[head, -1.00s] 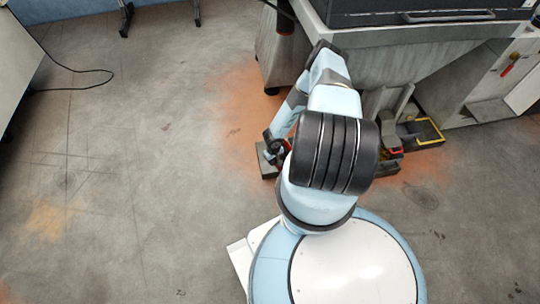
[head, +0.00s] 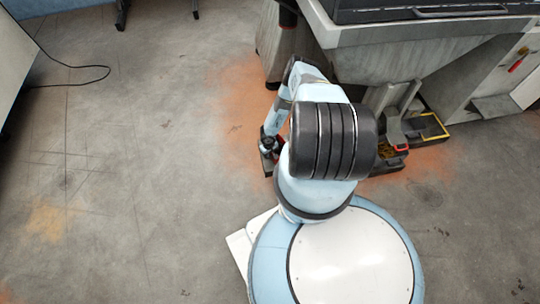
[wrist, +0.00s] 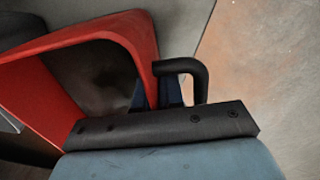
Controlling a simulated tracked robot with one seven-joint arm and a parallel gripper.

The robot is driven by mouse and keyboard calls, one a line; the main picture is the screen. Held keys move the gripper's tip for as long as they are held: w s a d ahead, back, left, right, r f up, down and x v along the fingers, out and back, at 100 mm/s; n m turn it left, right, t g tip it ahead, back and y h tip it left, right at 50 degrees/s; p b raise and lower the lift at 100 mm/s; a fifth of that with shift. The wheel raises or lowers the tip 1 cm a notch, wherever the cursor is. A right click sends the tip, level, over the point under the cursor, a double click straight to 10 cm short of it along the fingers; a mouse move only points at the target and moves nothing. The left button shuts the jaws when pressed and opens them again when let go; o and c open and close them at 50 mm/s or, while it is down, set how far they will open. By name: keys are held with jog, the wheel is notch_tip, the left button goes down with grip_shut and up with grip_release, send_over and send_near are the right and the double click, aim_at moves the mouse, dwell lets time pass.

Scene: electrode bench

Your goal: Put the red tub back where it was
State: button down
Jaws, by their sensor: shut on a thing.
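The red tub (wrist: 85,60) fills the left of the wrist view, its rim curving over a dark hollow. My gripper (wrist: 170,92) is shut on its wall near the rim; a black hooked finger shows on the right side of the wall. In the head view, my gripper (head: 268,145) is low beside the left side of my arm. A small red patch (head: 280,141) beside it looks like part of the tub; most of the tub is hidden by my arm. I cannot tell its height above the floor.
A grey bench (head: 400,45) stands at the top right. Below it are a dark open bin (head: 386,164), a yellow-edged tray (head: 428,127) and a red-edged dark part (head: 398,137). Orange dust marks the floor around them. The floor (head: 150,180) to the left is clear, except for a black cable (head: 75,86).

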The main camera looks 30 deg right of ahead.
jog(key=shift+d+f, duration=0.45)
jog(key=shift+f, duration=0.15)
jog(key=c, duration=1.3)
grip_release()
jog(key=shift+a, duration=0.1)
jog(key=shift+o, duration=0.2)
notch_tip(320, 180, up, 8)
jog(key=shift+a+f, duration=0.15)
jog(key=shift+f, duration=0.05)
jog(key=shift+s, duration=0.1)
